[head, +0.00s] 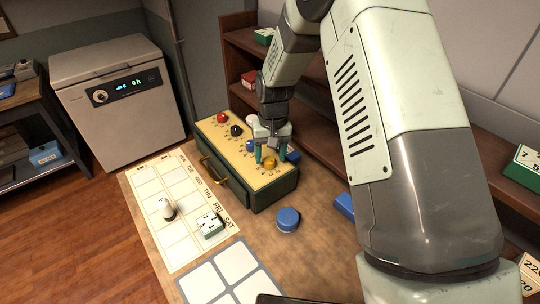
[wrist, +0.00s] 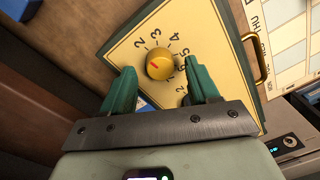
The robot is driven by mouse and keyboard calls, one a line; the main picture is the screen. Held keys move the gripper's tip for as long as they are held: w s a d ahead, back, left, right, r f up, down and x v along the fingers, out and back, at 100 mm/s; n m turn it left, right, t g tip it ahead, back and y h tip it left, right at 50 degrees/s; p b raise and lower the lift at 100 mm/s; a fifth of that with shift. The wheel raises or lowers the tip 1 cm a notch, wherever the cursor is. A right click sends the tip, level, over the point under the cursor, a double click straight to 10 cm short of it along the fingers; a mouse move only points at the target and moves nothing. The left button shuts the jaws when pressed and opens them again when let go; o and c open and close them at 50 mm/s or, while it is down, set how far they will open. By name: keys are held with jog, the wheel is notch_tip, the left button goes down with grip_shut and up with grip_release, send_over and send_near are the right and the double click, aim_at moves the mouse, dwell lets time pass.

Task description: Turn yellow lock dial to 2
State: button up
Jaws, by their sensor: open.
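The yellow dial (head: 270,163) is a round knob at the near end of the cream top of a dark green box (head: 233,180). In the wrist view the yellow dial (wrist: 163,60) carries a short red mark on its left side, below the printed 2 (wrist: 140,44). Printed 3, 4 and 5 run clockwise from there. My gripper (head: 271,155) is open over that end of the box. Its two green fingers also show in the wrist view (wrist: 160,72), one on each side of the dial, with gaps visible. I cannot tell the fingertips' height against the dial.
Red (head: 222,117), black (head: 237,130) and blue (head: 250,146) knobs line the same panel. A blue round container (head: 288,219) stands near the box. A calendar sheet (head: 150,200) with a white-topped piece (head: 166,208) and a numbered block (head: 210,225) lies left.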

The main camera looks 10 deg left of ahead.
aim_at(272, 159)
notch_tip(272, 159, up, 10)
jog(key=shift+d, duration=0.2)
dwell(0.4)
